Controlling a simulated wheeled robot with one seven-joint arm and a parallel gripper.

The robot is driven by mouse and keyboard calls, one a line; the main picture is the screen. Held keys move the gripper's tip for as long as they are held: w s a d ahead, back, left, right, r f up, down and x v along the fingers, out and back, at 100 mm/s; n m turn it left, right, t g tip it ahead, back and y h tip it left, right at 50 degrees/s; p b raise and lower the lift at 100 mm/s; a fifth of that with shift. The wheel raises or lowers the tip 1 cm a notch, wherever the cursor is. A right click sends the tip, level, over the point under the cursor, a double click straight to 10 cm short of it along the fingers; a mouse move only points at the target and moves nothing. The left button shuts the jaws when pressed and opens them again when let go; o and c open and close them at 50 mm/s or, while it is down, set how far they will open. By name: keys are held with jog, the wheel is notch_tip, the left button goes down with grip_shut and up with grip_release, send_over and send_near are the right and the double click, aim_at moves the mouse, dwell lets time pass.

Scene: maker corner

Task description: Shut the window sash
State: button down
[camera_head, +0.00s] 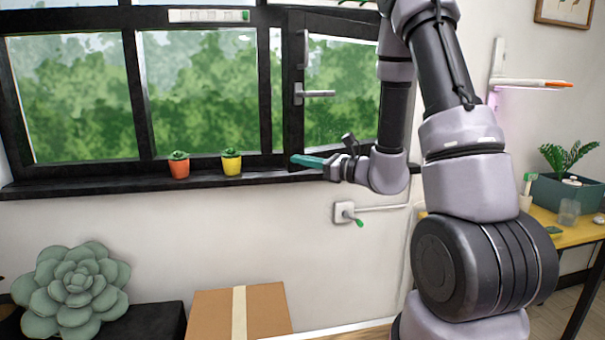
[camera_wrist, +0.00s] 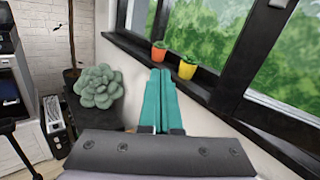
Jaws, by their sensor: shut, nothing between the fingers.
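The window sash (camera_head: 297,125) is the black-framed right-hand pane, with a grey lever handle (camera_head: 315,93) lying horizontal on its left stile. How far it stands open is hard to tell, and my arm hides its right side. My gripper (camera_head: 293,160), with teal fingers, is shut and empty. It points left just above the sill, at the sash's lower left corner and below the handle. Whether it touches the sash is unclear. In the wrist view, the shut fingers (camera_wrist: 160,72) point along the wall and sill, with black window frame (camera_wrist: 238,62) to their right.
An orange pot (camera_head: 180,169) and a yellow pot (camera_head: 231,166) with small plants stand on the black sill (camera_head: 110,184), left of my gripper. A cardboard box (camera_head: 210,312) and a big succulent (camera_head: 75,285) are below. A yellow table (camera_head: 560,232) stands right.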

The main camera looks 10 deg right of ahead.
jog(key=w+d+f+m+t+h, duration=0.5)
jog(key=d+f+m+h, duration=0.2)
jog(key=d+f, duration=0.2)
send_near(297, 169)
jog(key=x, duration=0.6)
jog(key=shift+w+a, duration=0.1)
jog(key=shift+w, duration=0.3)
jog(key=shift+w, duration=0.1)
